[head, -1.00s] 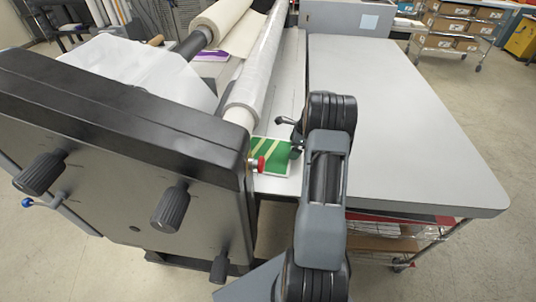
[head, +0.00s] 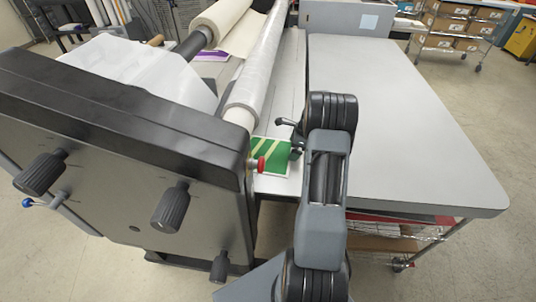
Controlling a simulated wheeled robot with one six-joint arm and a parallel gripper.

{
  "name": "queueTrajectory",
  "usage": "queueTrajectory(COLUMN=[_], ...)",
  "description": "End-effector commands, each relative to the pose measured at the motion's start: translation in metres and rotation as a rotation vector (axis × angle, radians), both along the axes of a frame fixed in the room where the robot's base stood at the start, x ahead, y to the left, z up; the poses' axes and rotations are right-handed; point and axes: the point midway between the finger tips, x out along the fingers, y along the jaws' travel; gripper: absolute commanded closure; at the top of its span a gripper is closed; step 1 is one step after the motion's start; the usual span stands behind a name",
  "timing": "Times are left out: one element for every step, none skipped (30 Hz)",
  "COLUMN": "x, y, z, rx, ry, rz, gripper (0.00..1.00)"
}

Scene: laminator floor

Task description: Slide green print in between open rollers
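The green print (head: 272,157), with pale diagonal stripes and a white border, lies on the laminator's feed bed (head: 283,187). It sits beside the near end of the clear-wrapped roller (head: 258,75), and its left edge is hidden behind the red knob and side housing. I cannot tell whether its edge is between the rollers. My gripper (head: 294,150) is at the print's right edge, mostly hidden by my arm. Its fingertips are too small to tell whether they are shut on the print.
The laminator's black side housing (head: 115,125) with several knobs stands at left. A red knob (head: 259,164) sticks out close to the print. A wide grey table (head: 400,130) is clear at right. A purple sheet (head: 211,56) lies farther back.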

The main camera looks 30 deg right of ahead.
Motion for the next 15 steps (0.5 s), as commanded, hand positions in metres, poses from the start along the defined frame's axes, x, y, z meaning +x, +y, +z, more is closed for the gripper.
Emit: queueTrajectory(x=[0.0003,0.0005,0.0007,0.0008,0.0012,0.0015,0.0019,0.0023,0.0029,0.0033,0.0037,0.0043,0.0048,0.0052,0.0057], y=[0.0008,0.0009,0.0012,0.0015,0.0019,0.0024,0.0029,0.0034,0.0041,0.0047,0.0052,0.0061,0.0067,0.0072,0.0079], z=[-0.0003,-0.0003,-0.0003,-0.0003,-0.0003,-0.0004,-0.0003,-0.0004,-0.0003,-0.0004,-0.0004,-0.0004,-0.0004,-0.0005,-0.0005], rx=[0.001,0.001,0.001,0.001,0.001,0.001,0.001,0.001,0.001,0.001,0.001,0.001,0.001,0.001,0.001], ry=[0.001,0.001,0.001,0.001,0.001,0.001,0.001,0.001,0.001,0.002,0.002,0.002,0.002,0.002,0.002], rz=[0.0,0.0,0.0,0.0,0.0,0.0,0.0,0.0,0.0,0.001,0.001,0.001,0.001,0.001,0.001], gripper=[0.0,0.0,0.0,0.0,0.0,0.0,0.0,0.0,0.0,0.0,0.0,0.0,0.0,0.0,0.0])
